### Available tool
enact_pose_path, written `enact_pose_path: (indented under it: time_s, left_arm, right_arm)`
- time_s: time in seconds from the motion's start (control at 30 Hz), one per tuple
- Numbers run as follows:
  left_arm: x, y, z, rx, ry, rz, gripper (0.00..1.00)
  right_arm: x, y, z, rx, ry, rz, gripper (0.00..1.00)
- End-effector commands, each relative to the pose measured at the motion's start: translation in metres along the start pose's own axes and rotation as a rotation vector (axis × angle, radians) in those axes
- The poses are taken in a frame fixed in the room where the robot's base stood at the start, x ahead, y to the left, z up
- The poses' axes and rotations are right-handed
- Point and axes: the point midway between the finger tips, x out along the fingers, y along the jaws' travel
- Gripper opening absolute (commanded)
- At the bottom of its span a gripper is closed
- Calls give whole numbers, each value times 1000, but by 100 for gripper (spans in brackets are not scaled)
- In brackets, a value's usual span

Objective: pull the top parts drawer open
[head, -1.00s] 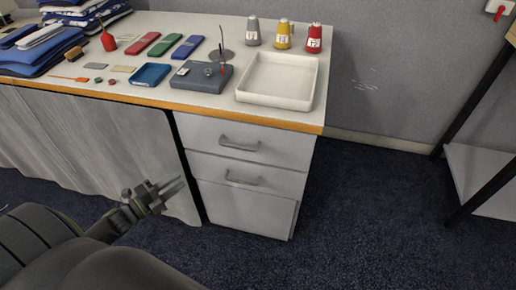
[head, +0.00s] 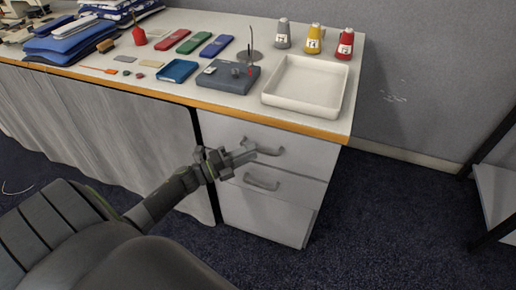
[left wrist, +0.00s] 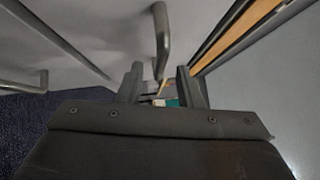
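The top parts drawer (head: 300,155) is a light grey front under the right end of the table, and it is closed. Its grey bar handle (head: 270,152) is partly covered by my left gripper (head: 248,154). In the left wrist view the top handle (left wrist: 162,40) comes down between the two spread fingers of my left gripper (left wrist: 161,84). The fingers are apart and do not visibly press on the bar. Contact cannot be told. My right gripper is not in view.
A lower drawer handle (head: 262,183) sits just below, and a larger front lies under it. The table's wooden edge (head: 290,122) runs above. A white tray (head: 342,100) and a grey block (head: 215,85) stand on top. The dark carpet (head: 375,215) is clear to the right.

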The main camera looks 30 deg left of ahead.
Motion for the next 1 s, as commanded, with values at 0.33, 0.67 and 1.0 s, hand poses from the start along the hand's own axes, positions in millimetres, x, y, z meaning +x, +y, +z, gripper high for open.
enact_pose_path:
  time_s: [0.33,0.67,1.0]
  left_arm:
    - [35,0,0,-1,-1,1,33]
    - [36,0,0,-1,-1,1,25]
    - [35,0,0,-1,-1,1,0]
  right_arm:
    - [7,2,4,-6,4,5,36]
    - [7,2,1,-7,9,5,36]
    - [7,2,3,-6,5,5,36]
